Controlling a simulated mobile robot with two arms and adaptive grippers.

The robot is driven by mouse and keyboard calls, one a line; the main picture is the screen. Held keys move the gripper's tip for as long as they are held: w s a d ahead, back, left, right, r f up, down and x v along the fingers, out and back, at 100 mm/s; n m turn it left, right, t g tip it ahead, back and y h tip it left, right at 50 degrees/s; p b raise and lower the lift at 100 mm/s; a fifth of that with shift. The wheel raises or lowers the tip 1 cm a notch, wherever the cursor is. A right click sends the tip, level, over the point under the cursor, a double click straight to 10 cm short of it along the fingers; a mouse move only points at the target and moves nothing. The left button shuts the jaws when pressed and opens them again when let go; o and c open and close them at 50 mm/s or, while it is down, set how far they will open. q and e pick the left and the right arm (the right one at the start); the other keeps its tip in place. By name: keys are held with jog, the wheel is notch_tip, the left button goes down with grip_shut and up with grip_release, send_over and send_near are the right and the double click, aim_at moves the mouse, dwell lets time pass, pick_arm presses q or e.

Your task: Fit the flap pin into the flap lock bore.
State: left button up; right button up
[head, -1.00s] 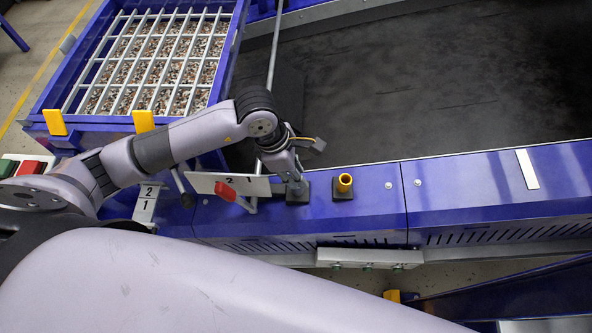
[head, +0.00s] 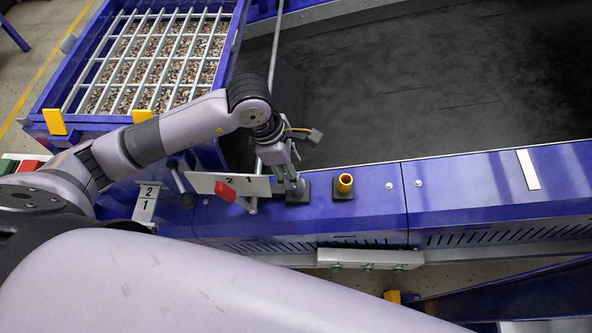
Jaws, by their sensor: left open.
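My left gripper (head: 292,183) is open and points down at a small dark square block (head: 306,195) on the blue side rail. A small grey piece, possibly the flap pin (head: 299,188), shows at the fingertips over this block. I cannot tell whether the fingers touch it. My right gripper is not in view.
The dark belt (head: 430,80) lies beyond the rail. The rail right of the collar is mostly clear.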

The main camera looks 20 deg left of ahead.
pick_arm(q)
jog(key=v, duration=0.9)
jog(key=shift+o, duration=0.6)
jog(key=o, duration=1)
jog(key=shift+r, duration=0.1)
notch_tip(320, 180, up, 9)
jog(key=p, duration=0.5)
